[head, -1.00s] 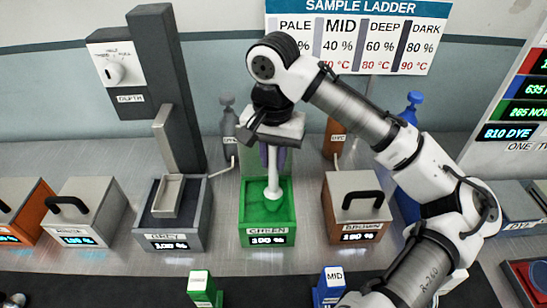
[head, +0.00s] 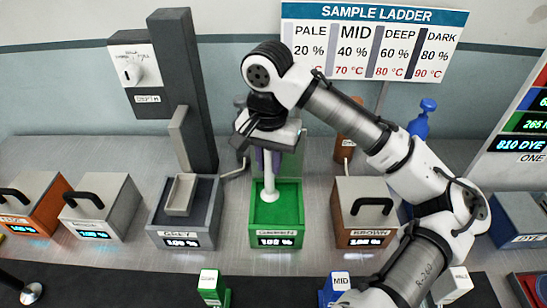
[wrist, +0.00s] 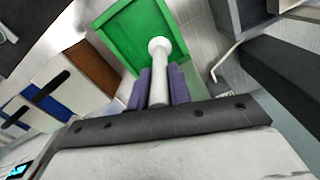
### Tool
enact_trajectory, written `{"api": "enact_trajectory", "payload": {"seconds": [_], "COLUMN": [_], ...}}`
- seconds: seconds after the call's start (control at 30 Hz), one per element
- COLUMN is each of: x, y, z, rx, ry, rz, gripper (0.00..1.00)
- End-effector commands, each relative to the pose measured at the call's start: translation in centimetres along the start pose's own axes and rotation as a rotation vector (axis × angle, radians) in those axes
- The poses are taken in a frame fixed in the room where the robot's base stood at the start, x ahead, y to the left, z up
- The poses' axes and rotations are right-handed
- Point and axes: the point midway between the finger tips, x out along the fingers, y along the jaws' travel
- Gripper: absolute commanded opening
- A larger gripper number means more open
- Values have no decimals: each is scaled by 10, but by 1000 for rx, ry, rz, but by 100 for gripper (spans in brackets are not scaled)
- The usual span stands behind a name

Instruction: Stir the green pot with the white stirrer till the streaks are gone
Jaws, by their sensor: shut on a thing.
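The green pot (head: 277,236) is an open square box with green liquid inside and a label and "100 %" readout on its front. My gripper (head: 268,168) is above the pot and shut on the white stirrer (head: 269,193). The stirrer stands nearly upright, its round foot in the green liquid. In the wrist view, the purple fingers (wrist: 158,88) hold the stirrer shaft (wrist: 158,75), with its foot inside the green pot (wrist: 120,30). The liquid's surface looks mostly even green; faint streaks cannot be made out at this size.
The open grey pot (head: 199,222) with a small tray (head: 181,195) above it stands left, below a dark column (head: 188,90). The lidded brown pot (head: 364,212) stands close on the right. Green (head: 210,285) and blue (head: 336,286) blocks stand in front.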

Motion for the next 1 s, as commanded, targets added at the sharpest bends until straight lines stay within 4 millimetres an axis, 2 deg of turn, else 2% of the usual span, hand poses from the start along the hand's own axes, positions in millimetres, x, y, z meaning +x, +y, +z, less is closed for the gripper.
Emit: {"api": "enact_trajectory", "payload": {"seconds": [0.27,1.0], "x": [-1,-1], "y": [2,15], "z": [4,46], "rx": [-1,-1], "ry": [0,0], "rz": [0,0], "gripper": [2,2]}}
